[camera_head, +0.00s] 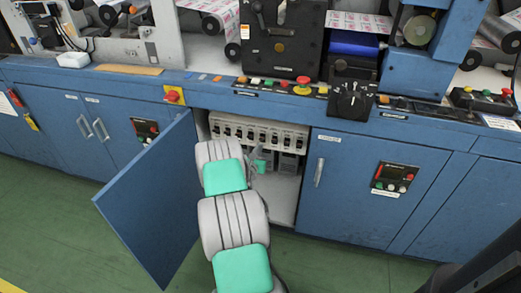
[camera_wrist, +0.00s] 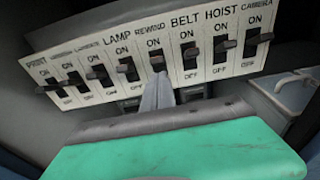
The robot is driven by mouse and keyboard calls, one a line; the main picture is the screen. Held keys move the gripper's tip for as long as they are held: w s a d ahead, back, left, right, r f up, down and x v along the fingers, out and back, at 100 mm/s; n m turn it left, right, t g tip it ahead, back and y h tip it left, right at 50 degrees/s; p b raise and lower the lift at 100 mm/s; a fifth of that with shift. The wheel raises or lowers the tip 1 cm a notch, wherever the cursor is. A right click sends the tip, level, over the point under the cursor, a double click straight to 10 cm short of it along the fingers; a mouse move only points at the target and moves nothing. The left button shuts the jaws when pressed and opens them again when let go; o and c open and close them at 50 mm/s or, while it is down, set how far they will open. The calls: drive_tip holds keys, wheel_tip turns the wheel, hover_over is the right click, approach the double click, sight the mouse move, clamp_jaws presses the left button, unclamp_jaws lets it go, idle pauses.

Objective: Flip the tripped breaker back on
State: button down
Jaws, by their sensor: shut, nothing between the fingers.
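A white breaker panel (camera_head: 259,132) with a row of dark toggle switches is inside the open blue cabinet. In the wrist view the panel (camera_wrist: 205,75) has ON above and OFF below each switch; readable labels include LAMP, REWIND, BELT, HOIST and CAMERA. I cannot tell for sure which breaker is tripped. My gripper (camera_wrist: 158,80) is shut and empty, with its grey fingertips just below the REWIND switch (camera_wrist: 157,61). I cannot tell if they touch it. The fingers hide the lower part of that switch's slot. In the head view my gripper (camera_head: 255,156) is in the cabinet opening.
The cabinet door (camera_head: 150,200) stands open at the left of my arm. A closed blue door (camera_head: 345,190) with a handle is at the right. Grey boxes (camera_head: 289,163) sit below the panel inside. The green floor (camera_head: 60,215) is clear in front.

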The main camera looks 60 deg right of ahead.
drive_tip(key=s+a+r+p, duration=0.1)
drive_tip(key=a+r+p, duration=0.4)
drive_tip(key=a+r, duration=0.1)
drive_tip(key=shift+s+r, duration=0.4)
drive_tip(key=shift+r, duration=0.05)
drive_tip(key=w+a+r+m+y+p, duration=0.25)
drive_tip(key=a+r+m, duration=0.2)
drive_tip(key=r, duration=0.35)
drive_tip(key=w+a+r+m+y+p, duration=0.1)
drive_tip(key=w+a+r+m+p, duration=0.3)
drive_tip(key=r+m, duration=0.25)
drive_tip(key=w+a+r+m+y+p, duration=0.1)
drive_tip(key=a+r+m+y+p, duration=0.3)
drive_tip(key=a, duration=0.6)
drive_tip(key=w+a+r+m+y+p, duration=0.1)
drive_tip(key=a+r+m+y+p, duration=0.1)
drive_tip(key=a+r, duration=0.6)
drive_tip(key=s+a+r+m+y+p, duration=0.1)
drive_tip(key=s+a+r+y, duration=0.1)
drive_tip(key=s+a, duration=0.3)
drive_tip(key=s+a+r+m+g+y+p, duration=0.1)
drive_tip(key=s+a+r, duration=0.3)
drive_tip(key=a, duration=0.8)
drive_tip(key=s+a+r+m+g+y+p, duration=0.1)
drive_tip(key=s+a+r+m+y+p, duration=0.1)
drive_tip(key=s+a, duration=0.4)
drive_tip(key=a+r+y+p, duration=0.1)
drive_tip(key=a, duration=0.1)
drive_tip(key=shift+s+a, duration=0.35)
drive_tip(key=shift+s, duration=0.05)
